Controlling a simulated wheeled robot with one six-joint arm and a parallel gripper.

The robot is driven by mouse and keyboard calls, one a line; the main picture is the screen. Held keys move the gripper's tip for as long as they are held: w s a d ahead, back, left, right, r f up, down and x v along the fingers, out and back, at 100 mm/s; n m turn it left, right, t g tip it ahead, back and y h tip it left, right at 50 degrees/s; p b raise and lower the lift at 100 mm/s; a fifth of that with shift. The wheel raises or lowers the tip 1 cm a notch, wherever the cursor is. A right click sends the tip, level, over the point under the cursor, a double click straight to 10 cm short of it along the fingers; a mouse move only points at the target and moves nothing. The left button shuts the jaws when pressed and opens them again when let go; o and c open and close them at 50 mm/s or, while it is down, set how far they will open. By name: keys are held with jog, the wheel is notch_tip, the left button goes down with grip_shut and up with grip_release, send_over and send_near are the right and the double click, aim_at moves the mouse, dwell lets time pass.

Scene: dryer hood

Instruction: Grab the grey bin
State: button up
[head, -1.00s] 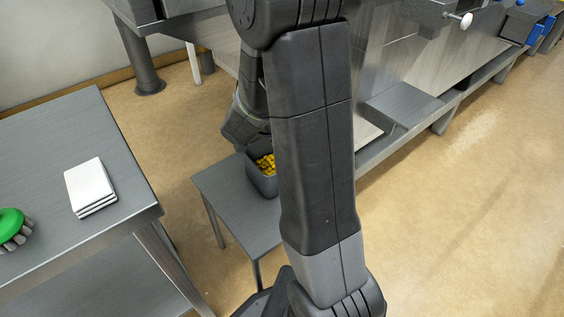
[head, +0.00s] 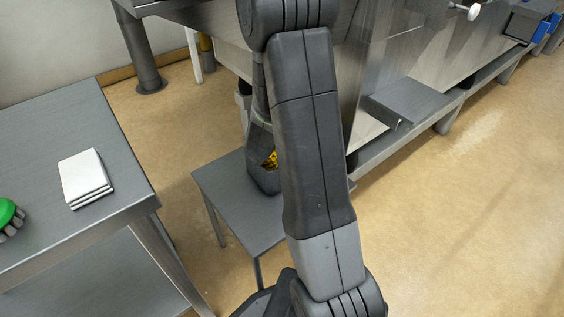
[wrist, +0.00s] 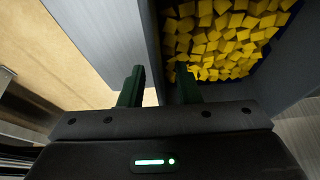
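The grey bin (head: 263,180), filled with yellow pieces, stands on a small grey table. In the head view my arm hides its right part and my gripper (head: 262,150) is at its rim. In the wrist view the bin's wall (wrist: 154,50) runs between the two green fingers of my gripper (wrist: 160,85). The left finger is outside the wall and the right finger is on the side of the yellow pieces. The fingers are apart, with gaps beside the wall; I cannot tell how deep they reach.
The small table (head: 230,205) has bare top left of the bin. A larger steel table (head: 110,225) at the left holds white folded cloths (head: 84,178) and a green brush (head: 8,213). A steel machine (head: 390,60) stands close behind on the right.

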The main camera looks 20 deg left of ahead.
grip_shut()
jog(key=shift+a+r, duration=0.1)
dwell(1.2)
